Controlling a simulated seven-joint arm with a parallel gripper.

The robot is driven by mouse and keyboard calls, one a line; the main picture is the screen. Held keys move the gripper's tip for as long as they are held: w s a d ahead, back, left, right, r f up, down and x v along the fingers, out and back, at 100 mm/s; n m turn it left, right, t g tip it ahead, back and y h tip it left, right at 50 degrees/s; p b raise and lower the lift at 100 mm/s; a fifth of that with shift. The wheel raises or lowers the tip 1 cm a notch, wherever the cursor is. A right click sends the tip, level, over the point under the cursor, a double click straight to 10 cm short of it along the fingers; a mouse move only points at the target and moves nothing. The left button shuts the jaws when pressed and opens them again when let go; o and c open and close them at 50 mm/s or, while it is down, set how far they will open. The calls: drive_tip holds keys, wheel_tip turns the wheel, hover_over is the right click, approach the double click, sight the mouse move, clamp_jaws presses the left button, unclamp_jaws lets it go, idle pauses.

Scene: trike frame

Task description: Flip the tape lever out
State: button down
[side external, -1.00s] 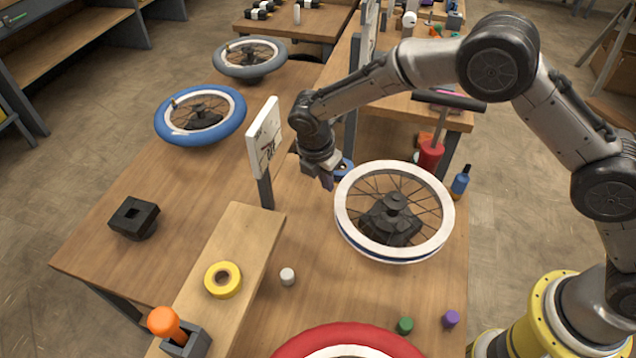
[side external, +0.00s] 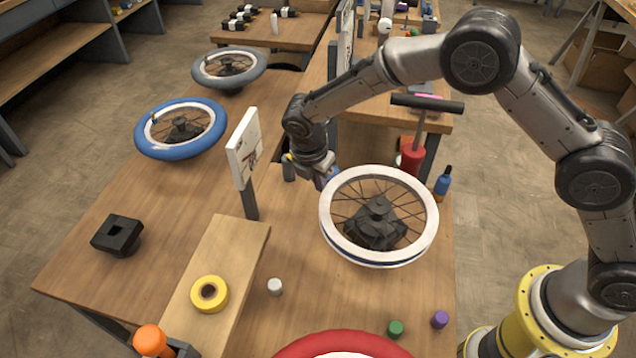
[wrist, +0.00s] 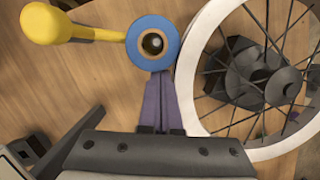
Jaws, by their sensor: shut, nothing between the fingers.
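A blue ring-shaped piece (wrist: 168,33) with a pale centre and a dark hole sits at the top of the wrist view. A yellow lever (wrist: 85,33) with a rounded knob extends from it to the left. My gripper (wrist: 160,78) has its purple fingers together, with nothing between them. Their tips are just below the blue ring; I cannot tell whether they touch it. In the side view my gripper (side external: 321,184) is low beside the white-rimmed wheel, largely hiding the blue piece. A small yellow bit (side external: 287,157) shows to its left.
The white-rimmed spoked wheel (side external: 427,232) is close right of my gripper. A white panel on a post (side external: 243,150) stands to its left. A red pump (side external: 411,160) and blue bottle (side external: 442,184) stand behind the wheel. Yellow tape (side external: 222,294) lies on a raised board.

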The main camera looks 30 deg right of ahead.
drive_tip(key=s+a+r, duration=0.3)
drive_tip(key=a+r, duration=0.2)
drive_tip(key=r, duration=0.4)
drive_tip(key=shift+a+r, duration=0.35)
drive_tip(key=shift+r, duration=0.05)
drive_tip(key=shift+w+d+f+m+g, duration=0.1)
drive_tip(key=shift+w+d+m+g, duration=0.15)
drive_tip(key=shift+w+m, duration=0.75)
drive_tip(key=shift+w+d+m+g, duration=0.15)
drive_tip(key=shift+w+d+m, duration=0.1)
drive_tip(key=shift+w+m, duration=0.75)
drive_tip(key=shift+w+f, duration=0.1)
drive_tip(key=x, duration=1)
